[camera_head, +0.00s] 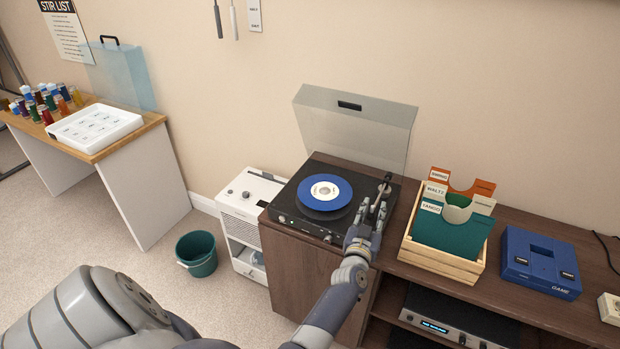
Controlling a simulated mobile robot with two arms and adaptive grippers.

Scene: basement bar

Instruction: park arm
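My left arm comes in from the lower left and bends up to the cabinet. My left gripper (364,233) is at the front right corner of the black turntable (296,224), close to its tonearm (381,197). I cannot tell whether its fingers touch the tonearm or whether they are open or shut. A blue record (342,200) with a pale centre lies on the platter. The clear turntable lid (345,130) stands raised behind. My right gripper is not in view.
A wooden crate of record sleeves (441,262) stands right of the gripper, then a blue game box (541,262). A white appliance (244,205) and a green bucket (197,254) stand left of the cabinet. Carpet is clear between the bucket and the left table (120,145).

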